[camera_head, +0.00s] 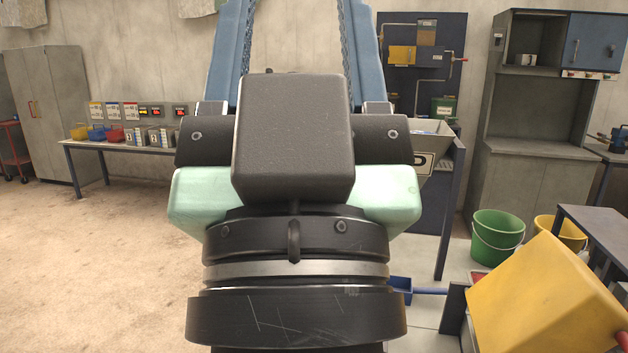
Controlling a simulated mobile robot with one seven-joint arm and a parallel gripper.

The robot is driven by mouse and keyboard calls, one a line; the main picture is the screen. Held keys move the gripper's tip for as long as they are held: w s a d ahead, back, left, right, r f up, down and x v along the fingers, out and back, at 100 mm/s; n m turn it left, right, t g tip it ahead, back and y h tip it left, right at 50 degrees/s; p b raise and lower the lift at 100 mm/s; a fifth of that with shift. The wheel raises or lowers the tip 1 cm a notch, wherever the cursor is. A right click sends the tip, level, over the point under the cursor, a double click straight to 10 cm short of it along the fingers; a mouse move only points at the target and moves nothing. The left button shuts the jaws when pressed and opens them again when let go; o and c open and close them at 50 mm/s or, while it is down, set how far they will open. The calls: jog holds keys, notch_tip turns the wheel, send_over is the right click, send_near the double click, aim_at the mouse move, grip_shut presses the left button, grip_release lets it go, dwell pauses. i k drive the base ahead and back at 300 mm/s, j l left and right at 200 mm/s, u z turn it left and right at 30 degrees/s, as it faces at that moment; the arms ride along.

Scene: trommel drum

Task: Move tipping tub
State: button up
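My gripper (295,30) points away from me at the top centre. Its two blue fingers stand well apart, with only bare wall showing between them. The top edge of the picture cuts off their tips. A yellow, box-shaped body (545,300), which appears to be the tipping tub, sits tilted at the lower right. A red part (622,340) shows at its right edge. The picture's edge cuts off its lower part, and its opening is not visible. The tub is well to the right of my gripper and apart from it.
A green bucket (497,240) and a yellow bucket (560,232) stand behind the tub. A dark table (598,222) is at the right. A grey hopper (437,165) is partly hidden behind my arm. The floor at left is clear up to a workbench (90,142).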

aim_at(544, 298)
jog(key=k+l, duration=0.1)
jog(key=l, duration=0.35)
jog(key=k+l, duration=0.1)
jog(key=l, duration=0.35)
jog(key=k+l, duration=0.1)
jog(key=l, duration=0.3)
jog(key=k+l, duration=0.1)
jog(key=l, duration=0.35)
jog(key=k+l, duration=0.15)
jog(key=l, duration=0.3)
jog(key=k+l, duration=0.1)
jog(key=l, duration=0.35)
